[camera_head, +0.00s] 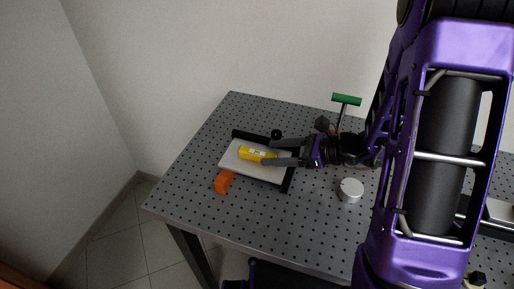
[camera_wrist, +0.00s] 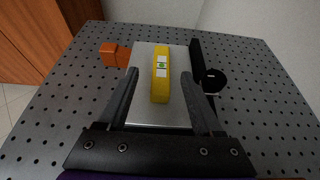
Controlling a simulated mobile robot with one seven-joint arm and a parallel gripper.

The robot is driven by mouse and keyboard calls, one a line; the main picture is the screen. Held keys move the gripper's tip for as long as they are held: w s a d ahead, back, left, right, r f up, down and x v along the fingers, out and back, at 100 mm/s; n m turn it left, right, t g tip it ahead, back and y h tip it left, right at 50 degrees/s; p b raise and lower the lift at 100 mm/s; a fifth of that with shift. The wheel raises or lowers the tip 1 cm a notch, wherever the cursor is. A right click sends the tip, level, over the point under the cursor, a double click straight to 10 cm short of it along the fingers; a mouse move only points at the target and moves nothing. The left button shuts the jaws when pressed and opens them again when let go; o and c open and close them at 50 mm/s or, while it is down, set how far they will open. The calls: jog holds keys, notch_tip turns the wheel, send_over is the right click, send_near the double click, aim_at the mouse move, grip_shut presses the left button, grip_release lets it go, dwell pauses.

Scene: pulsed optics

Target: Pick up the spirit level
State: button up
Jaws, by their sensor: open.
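The spirit level is a short yellow bar with a green vial and white labels. It lies on a pale plate (camera_head: 231,159) in the head view. The spirit level (camera_head: 251,153) points toward my gripper. In the wrist view the spirit level (camera_wrist: 161,76) runs lengthwise between the two dark fingers. My gripper (camera_wrist: 160,82) is open, with one finger on each side of the level and visible gaps to both. In the head view my gripper (camera_head: 270,154) reaches in from the right, its fingertips by the level's right end. Contact with the level is not visible.
An orange block (camera_head: 224,182) stands beside the plate. A black bar and round knob (camera_wrist: 214,80) border the plate. A green-topped T-handle (camera_head: 346,100) and a silver cylinder (camera_head: 350,190) stand on the perforated grey table (camera_head: 240,220). The table's front left is clear.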

aim_at(257, 152)
jog(key=shift+x, duration=2.8)
jog(key=shift+w+r, duration=0.1)
grip_shut()
